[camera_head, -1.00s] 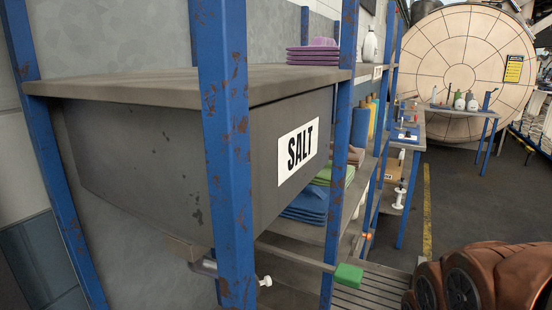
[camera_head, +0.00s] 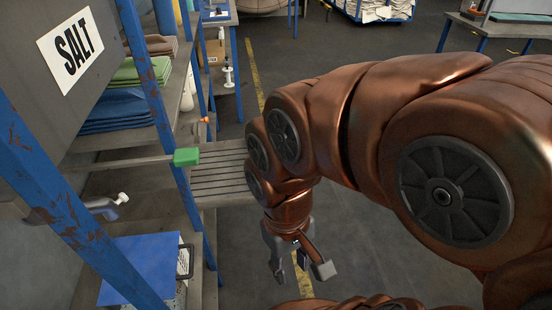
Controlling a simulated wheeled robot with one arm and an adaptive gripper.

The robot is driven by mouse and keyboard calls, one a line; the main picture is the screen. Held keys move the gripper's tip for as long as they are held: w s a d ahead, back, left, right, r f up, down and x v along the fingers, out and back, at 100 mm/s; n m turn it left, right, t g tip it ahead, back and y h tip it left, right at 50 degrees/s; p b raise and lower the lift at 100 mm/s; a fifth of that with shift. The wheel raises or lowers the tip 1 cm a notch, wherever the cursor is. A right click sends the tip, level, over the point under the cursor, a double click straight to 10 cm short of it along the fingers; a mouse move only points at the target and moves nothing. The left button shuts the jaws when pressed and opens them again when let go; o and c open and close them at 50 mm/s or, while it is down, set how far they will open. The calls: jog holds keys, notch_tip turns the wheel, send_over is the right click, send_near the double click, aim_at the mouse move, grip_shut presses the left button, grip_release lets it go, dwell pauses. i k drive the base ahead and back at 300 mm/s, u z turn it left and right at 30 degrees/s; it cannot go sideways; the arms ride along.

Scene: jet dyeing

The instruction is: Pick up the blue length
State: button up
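My gripper (camera_head: 302,275) hangs over the floor, lower middle of the view, to the right of and well apart from the shelf. Its fingers are spread, with nothing seen between them.
The SALT bin (camera_head: 32,70) and rusty blue posts (camera_head: 150,90) frame the shelf. A green-ended lever (camera_head: 186,157) sticks out below the cloth. A slatted platform (camera_head: 222,172) lies beyond. Floor (camera_head: 400,240) is open at right.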

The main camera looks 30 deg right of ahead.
aim_at(121, 109)
jog(key=z, duration=0.85)
jog(key=k, duration=1.1)
jog(key=z, duration=1.15)
jog(key=i, duration=1.8)
jog(key=u, duration=1.6)
jog(key=i, duration=0.6)
jog(key=u, duration=0.65)
